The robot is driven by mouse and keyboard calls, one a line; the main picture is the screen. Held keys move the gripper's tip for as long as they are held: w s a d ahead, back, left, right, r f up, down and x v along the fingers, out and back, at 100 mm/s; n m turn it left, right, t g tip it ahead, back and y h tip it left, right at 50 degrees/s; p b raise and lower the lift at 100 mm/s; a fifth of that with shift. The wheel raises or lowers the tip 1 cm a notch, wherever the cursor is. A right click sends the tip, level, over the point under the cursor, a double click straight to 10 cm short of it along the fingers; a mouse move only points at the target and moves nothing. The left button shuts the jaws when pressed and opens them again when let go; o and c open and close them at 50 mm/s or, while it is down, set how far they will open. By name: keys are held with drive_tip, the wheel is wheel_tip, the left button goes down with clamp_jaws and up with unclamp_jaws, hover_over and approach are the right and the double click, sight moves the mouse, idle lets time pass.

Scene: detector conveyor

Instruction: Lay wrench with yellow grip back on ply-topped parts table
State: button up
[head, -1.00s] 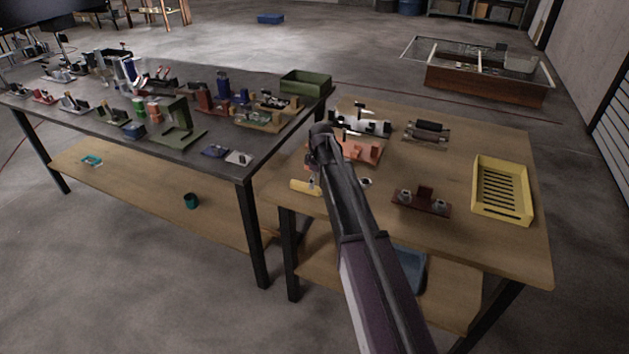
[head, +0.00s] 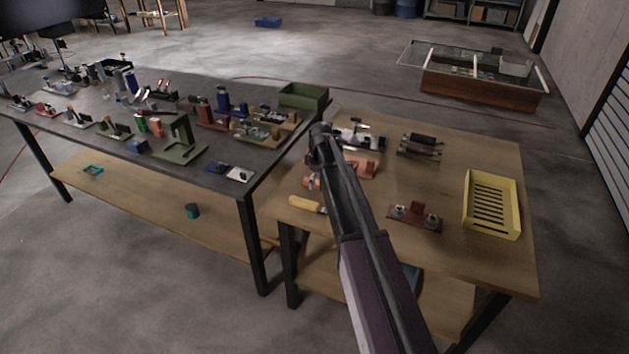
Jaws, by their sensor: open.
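The yellow grip of the wrench (head: 307,204) lies at the front left of the ply-topped parts table (head: 455,247), near the table's edge. The rest of the wrench is hidden behind my arm. Only a small grey part of my gripper (head: 313,183) shows at the left of my arm. It is open and empty, a little beyond the yellow grip in the picture and apart from it. My arm link covers most of the gripper, so its height over the table is hard to tell.
An orange fixture (head: 362,167), a dark red fixture (head: 415,215), a roller piece (head: 419,146) and a yellow slotted tray (head: 492,205) stand on the ply top. A dark, crowded table (head: 215,183) with a green bin (head: 303,96) adjoins at left.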

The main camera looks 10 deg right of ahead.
drive_tip(key=shift+r, duration=0.4)
drive_tip(key=shift+s, duration=0.15)
idle(0.4)
drive_tip(key=s+a+m+h, duration=0.1)
drive_tip(key=s+m, duration=0.9)
drive_tip(key=s, duration=1.8)
drive_tip(key=shift+s+a+m+g, duration=0.3)
drive_tip(key=shift+a+m, duration=0.1)
drive_tip(key=shift+a, duration=0.3)
